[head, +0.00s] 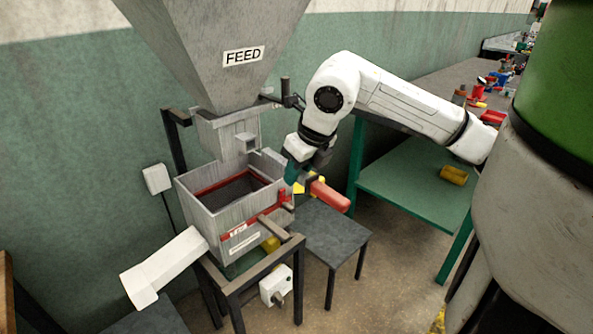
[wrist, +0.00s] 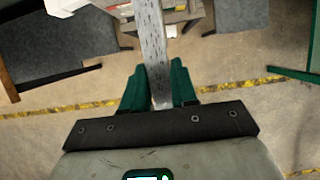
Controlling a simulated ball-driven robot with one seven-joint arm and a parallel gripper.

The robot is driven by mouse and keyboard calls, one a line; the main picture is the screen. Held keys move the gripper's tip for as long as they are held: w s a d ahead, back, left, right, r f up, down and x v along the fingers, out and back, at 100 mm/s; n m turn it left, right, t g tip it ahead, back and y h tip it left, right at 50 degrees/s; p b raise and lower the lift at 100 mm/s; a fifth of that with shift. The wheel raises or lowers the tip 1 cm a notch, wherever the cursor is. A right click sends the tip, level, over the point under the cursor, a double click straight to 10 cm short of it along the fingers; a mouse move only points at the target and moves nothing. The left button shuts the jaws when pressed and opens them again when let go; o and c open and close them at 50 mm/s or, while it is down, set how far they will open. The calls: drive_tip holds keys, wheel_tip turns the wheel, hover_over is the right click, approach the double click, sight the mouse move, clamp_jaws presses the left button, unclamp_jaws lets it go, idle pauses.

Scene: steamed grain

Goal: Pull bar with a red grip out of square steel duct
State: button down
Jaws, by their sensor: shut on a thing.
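The bar's red grip (head: 330,195) sticks out to the right of my gripper (head: 302,178) in the head view, tilted down towards the right. My gripper is shut on the bar, beside the right rim of the grey box. In the wrist view a grey, speckled steel length of the bar (wrist: 154,45) runs up from between the green fingers (wrist: 158,90); the red grip does not show there. The square steel duct (head: 225,130) is under the FEED hopper, with a small square opening in its front.
The grey hopper (head: 210,45) stands over the open grey box (head: 240,215), which has red trim. A pale chute (head: 165,265) lies at lower left. A dark low table (head: 335,235) and a green bench shelf (head: 415,190) with a yellow piece stand to the right.

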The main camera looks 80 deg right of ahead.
sight(312, 176)
drive_tip(key=shift+s+a+f+b, duration=0.1)
drive_tip(key=shift+s+a+b, duration=0.3)
drive_tip(key=shift+s+b, duration=0.25)
drive_tip(key=shift+s+a+b, duration=0.3)
drive_tip(key=shift+s, duration=0.25)
drive_tip(key=shift+s+a+b, duration=0.3)
drive_tip(key=shift+s, duration=0.2)
drive_tip(key=shift+w, duration=0.1)
